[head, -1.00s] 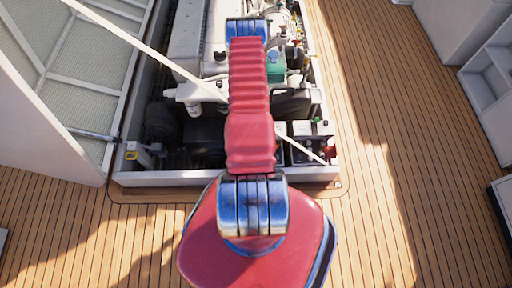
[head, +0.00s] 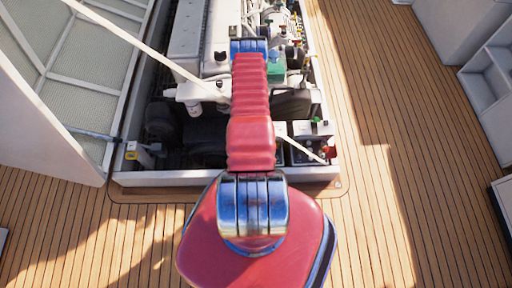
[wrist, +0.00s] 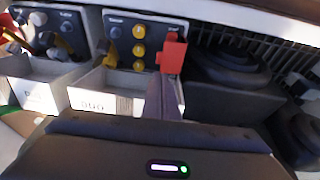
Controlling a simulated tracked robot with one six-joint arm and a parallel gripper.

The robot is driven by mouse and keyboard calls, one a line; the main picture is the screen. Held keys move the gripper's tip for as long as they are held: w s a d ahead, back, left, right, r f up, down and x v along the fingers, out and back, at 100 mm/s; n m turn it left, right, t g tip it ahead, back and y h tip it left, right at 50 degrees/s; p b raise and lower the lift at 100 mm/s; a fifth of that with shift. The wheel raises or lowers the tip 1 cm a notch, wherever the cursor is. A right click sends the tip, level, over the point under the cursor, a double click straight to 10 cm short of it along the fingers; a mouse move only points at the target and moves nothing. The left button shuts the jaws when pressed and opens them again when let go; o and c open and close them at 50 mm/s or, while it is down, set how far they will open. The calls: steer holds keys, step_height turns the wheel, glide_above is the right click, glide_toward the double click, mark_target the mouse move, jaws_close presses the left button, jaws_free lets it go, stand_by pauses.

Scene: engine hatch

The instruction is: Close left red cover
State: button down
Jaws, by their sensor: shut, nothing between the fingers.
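In the wrist view a red cover (wrist: 172,54) stands out at the right edge of a dark switch panel (wrist: 140,42) with yellow knobs. Another red piece (wrist: 6,27) is partly cut off at the left edge, by a second panel (wrist: 55,32). My gripper (wrist: 163,84) is shut and empty, its narrow fingers just below the red cover on the right. I cannot tell whether they touch it. In the head view my arm hides the gripper. A small red part (head: 331,152) shows at the hatch's near right corner.
The engine (head: 205,55) fills the open hatch, with a pale frame (head: 220,178) around it. A raised hatch lid (head: 75,75) stands at the left, and a thin white strut (head: 150,50) crosses the opening. Wooden deck (head: 375,150) is clear at the right.

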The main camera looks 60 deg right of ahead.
steer(key=shift+s+a+x, duration=0.15)
steer(key=shift+x, duration=1.1)
steer(key=shift+s+a+x, duration=0.15)
steer(key=shift+x, duration=1.05)
steer(key=shift+s+a+x, duration=0.1)
steer(key=shift+s+x, duration=0.05)
steer(key=shift+x, duration=1.1)
steer(key=shift+f, duration=0.15)
steer(key=shift+s+d+f, duration=0.2)
steer(key=shift+s+f, duration=0.05)
steer(key=shift+s, duration=0.15)
steer(key=shift+s+d+f, duration=0.2)
steer(key=shift+s+d, duration=0.05)
steer(key=shift+s, duration=0.15)
steer(key=shift+w, duration=0.1)
steer(key=shift+w+a+r, duration=0.3)
steer(key=shift+w+a, duration=0.1)
steer(key=shift+w, duration=0.2)
steer(key=shift+r, duration=0.1)
